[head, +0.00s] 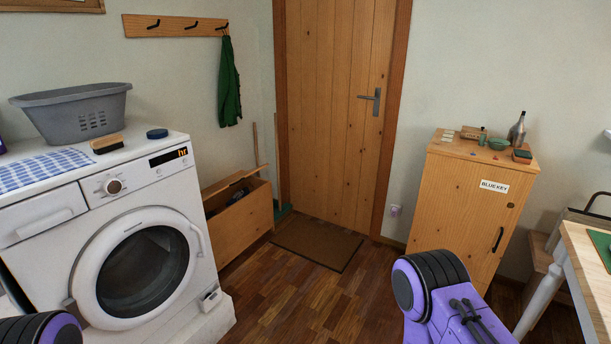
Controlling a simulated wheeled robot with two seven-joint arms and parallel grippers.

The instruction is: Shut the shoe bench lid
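The shoe bench (241,222) is a low wooden box against the left wall, between the washing machine and the door. Its wooden lid (232,181) is raised at a tilt, and a dark opening shows below it. Something dark lies inside, too shaded to make out. The washing machine hides the bench's near left end. Neither of my grippers is in view; only purple and black parts of my arms show along the bottom edge.
The washing machine (150,267) stands close at left, carrying a grey basket (72,112). A brown doormat (318,245) lies before the wooden door (335,110). A cabinet (462,205) and a table (590,255) stand at right. The middle floor is clear.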

